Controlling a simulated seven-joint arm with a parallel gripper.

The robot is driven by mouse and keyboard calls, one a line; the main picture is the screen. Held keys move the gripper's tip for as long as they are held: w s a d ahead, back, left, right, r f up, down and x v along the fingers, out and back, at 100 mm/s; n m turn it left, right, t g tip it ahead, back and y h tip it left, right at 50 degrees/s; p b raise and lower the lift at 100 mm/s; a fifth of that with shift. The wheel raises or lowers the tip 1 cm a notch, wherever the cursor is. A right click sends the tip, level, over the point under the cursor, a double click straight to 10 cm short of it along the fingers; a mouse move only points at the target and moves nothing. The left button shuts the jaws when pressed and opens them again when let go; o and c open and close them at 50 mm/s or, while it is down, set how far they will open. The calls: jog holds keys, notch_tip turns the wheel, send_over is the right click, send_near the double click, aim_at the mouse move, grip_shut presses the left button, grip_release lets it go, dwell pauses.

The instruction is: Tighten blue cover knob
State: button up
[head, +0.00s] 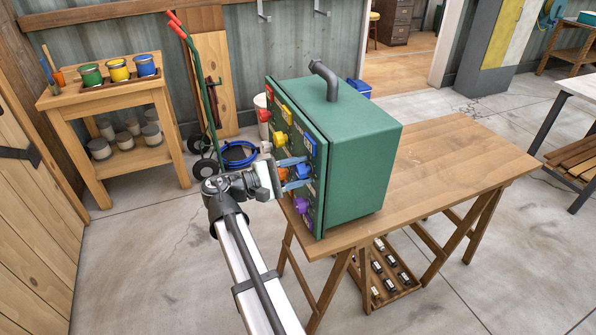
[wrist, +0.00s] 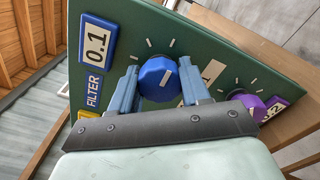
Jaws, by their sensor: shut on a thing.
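In the head view my gripper (head: 303,172) reaches the front panel of the green cabinet (head: 361,163) from the left. The blue knob (head: 303,171) is partly hidden between the fingers there. A blue-framed label (wrist: 97,48) reading FILTER and 0.1 is beside the knob.
A purple knob (head: 301,205) is below the gripper, an orange knob (head: 283,173) close by, and red (head: 264,115) and yellow (head: 281,138) knobs above. The cabinet stands on a wooden table (head: 454,165), whose right part is bare. A paint-can stand (head: 100,105) is at left.

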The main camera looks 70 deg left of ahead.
dwell(0.3)
jog(key=o, duration=1)
jog(key=shift+o, duration=0.2)
jog(key=s, duration=1.4)
jog(key=shift+w, duration=0.1)
